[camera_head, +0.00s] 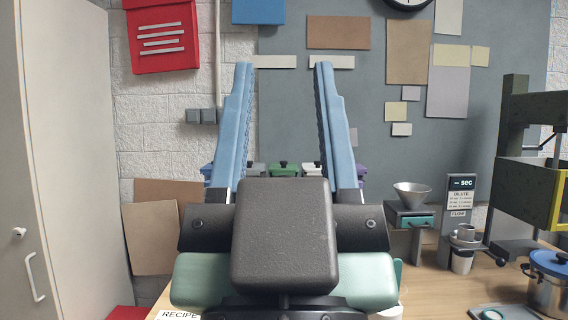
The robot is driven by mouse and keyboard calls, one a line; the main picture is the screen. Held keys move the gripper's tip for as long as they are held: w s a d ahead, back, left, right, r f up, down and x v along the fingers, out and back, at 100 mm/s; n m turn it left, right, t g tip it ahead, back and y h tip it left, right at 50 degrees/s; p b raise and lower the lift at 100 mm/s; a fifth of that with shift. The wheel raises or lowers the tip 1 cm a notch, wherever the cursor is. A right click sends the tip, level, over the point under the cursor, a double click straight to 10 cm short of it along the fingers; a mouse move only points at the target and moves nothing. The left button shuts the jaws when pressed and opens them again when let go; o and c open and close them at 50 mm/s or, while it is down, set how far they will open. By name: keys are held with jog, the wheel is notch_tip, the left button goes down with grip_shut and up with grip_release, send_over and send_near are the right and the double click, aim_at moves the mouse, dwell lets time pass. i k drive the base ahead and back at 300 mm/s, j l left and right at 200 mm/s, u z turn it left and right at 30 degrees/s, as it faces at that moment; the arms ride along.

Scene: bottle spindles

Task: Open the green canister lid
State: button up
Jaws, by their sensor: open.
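My gripper (283,66) fills the middle of the view, its two blue fingers upright and spread wide apart with nothing between them. The green canister (284,172) shows small, behind my gripper and in the gap between its fingers. Its green lid has a dark knob (284,163) on top and looks seated on it. The canister's lower part is hidden by my gripper's black body. My gripper is nearer the camera than the canister, and I see no contact between them.
Other canisters stand in the same row: a grey one (257,169), a white one (308,169), and blue and purple ones partly hidden by the fingers. A funnel stand (411,220), a sign post (461,195) and a blue-lidded pot (549,280) stand on the right. A cabinet (60,150) is left.

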aim_at(283, 168)
jog(key=i, duration=1.95)
